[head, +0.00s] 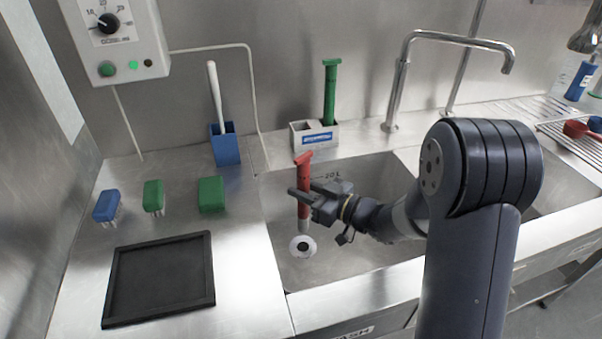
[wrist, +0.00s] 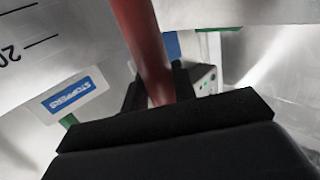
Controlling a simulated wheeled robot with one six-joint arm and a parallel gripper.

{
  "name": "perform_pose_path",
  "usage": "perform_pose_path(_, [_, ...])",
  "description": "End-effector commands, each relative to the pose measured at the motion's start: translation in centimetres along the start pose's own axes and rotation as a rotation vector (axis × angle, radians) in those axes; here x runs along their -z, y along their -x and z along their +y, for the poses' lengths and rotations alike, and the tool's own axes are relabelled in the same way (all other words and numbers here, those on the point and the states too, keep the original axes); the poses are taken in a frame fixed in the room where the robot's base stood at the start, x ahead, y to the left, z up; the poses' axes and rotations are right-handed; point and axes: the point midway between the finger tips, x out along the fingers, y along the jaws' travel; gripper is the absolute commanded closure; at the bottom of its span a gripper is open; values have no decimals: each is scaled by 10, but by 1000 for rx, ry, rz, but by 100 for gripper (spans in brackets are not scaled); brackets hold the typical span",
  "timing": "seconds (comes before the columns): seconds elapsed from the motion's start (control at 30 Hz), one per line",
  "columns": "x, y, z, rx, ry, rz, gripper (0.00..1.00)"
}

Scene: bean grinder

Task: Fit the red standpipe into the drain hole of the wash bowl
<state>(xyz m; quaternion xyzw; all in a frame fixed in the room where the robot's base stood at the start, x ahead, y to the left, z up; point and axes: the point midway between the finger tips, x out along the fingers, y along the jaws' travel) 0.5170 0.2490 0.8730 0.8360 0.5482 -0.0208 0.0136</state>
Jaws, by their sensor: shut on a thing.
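The red standpipe (head: 304,187) is upright in my gripper (head: 311,197), with a T-shaped top and a pale lower end. My gripper is shut on its shaft, over the left part of the wash bowl (head: 365,170). The drain hole (head: 303,246), a dark opening in a pale ring, lies on the bowl floor just below the pipe in the head view. The pipe's lower end appears above the ring; the exact gap is hard to tell. In the wrist view the red shaft (wrist: 143,45) stands between the dark fingers (wrist: 158,88); its lower end is out of view.
A stopper holder (head: 300,137) with a green standpipe (head: 330,95) stands behind the bowl. A tap (head: 402,75) rises to its right. Brushes, a green block (head: 211,194) and a black tray (head: 160,278) lie on the left counter.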

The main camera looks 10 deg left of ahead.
Motion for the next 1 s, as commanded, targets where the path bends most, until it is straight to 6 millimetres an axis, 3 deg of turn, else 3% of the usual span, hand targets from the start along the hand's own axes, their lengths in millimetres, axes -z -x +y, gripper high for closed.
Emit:
perform_pose_path(0.57, [-6,2,-3,8,0,1,100])
perform_pose_path(1.0, [-43,1,-3,8,0,1,100])
